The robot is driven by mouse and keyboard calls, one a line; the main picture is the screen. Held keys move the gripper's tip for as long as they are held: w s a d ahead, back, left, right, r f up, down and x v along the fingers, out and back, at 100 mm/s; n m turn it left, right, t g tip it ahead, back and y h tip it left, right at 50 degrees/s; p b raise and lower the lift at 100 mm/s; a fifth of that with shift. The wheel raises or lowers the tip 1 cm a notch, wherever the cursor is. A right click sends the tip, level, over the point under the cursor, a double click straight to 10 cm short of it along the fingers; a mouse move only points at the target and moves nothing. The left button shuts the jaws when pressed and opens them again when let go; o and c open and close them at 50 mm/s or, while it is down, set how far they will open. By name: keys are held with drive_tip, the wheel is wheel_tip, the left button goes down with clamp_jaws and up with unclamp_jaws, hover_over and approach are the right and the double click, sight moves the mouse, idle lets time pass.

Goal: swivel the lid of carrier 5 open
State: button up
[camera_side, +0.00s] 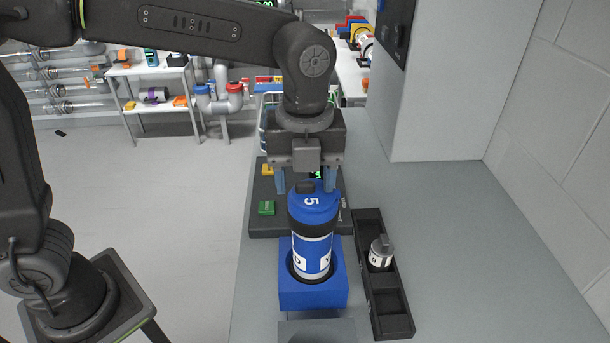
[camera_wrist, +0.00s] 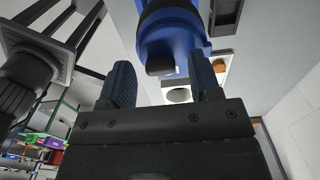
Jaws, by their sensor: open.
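Carrier 5 (camera_side: 313,255) is a blue and white cylinder standing upright in a blue square holder (camera_side: 312,293). Its blue lid (camera_side: 312,204) bears the number 5 and a dark latch piece (camera_side: 305,186), and sits on top of the body. My gripper (camera_side: 306,186) is open just behind the lid, with its blue fingers pointing down on either side. In the wrist view, my gripper (camera_wrist: 158,85) has its two fingers apart, with the blue lid (camera_wrist: 172,40) and its dark latch (camera_wrist: 160,68) just beyond and between the tips. I cannot tell whether the fingers touch it.
A black rack (camera_side: 383,275) to the right holds a small grey-white vial (camera_side: 380,253). A dark panel (camera_side: 262,222) with green and yellow buttons lies behind the carrier. A grey cabinet (camera_side: 440,90) stands at the back right.

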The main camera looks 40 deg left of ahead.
drive_tip(key=shift+f, duration=0.1)
drive_tip(key=shift+c, duration=0.2)
drive_tip(key=c, duration=0.9)
